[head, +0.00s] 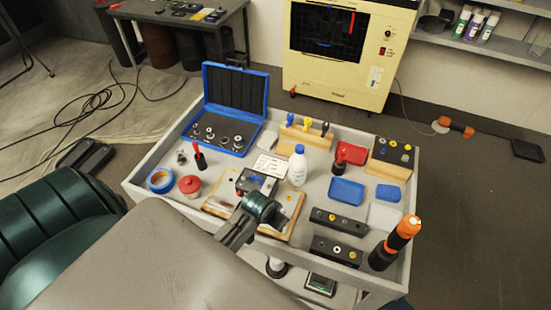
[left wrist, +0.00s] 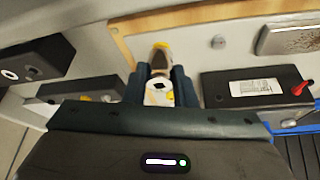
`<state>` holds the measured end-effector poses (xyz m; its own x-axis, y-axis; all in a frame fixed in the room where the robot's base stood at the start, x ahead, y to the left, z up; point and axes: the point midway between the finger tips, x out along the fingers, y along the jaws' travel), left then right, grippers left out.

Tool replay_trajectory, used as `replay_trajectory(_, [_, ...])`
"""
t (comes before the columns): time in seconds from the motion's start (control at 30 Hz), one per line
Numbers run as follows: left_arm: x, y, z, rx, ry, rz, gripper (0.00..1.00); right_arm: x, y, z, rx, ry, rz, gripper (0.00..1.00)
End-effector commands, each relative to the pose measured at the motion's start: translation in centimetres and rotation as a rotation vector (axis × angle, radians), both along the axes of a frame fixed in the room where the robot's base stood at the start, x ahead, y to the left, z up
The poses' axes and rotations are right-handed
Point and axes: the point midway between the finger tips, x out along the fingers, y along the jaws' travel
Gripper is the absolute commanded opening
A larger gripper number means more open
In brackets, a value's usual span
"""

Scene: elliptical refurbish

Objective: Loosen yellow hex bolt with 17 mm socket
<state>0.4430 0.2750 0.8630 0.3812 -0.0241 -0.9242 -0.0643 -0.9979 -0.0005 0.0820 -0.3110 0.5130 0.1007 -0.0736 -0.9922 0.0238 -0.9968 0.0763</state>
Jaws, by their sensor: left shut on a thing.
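My left gripper (left wrist: 160,85) points down over the cart, its dark fingers shut around a small pale piece (left wrist: 157,92) with a dark square opening, which looks like a socket. A rounded metallic piece with a yellow edge (left wrist: 161,55) shows just beyond it; I cannot tell whether they touch. In the head view the gripper's dark teal body hides the fingertips above the wooden board (head: 213,206). More sockets (head: 222,138) stand in the open blue case (head: 236,88). My right gripper is not in view.
An orange and black driver (head: 397,243) stands upright at the cart's right corner. The cart (head: 143,173) has a raised rim.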

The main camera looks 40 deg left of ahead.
Motion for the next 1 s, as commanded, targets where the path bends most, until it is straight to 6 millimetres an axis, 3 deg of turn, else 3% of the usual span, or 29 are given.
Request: replay_trajectory(1.0, [0.0,-0.05,-0.8,0.0,0.0,0.0,0.0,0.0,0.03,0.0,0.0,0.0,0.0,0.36])
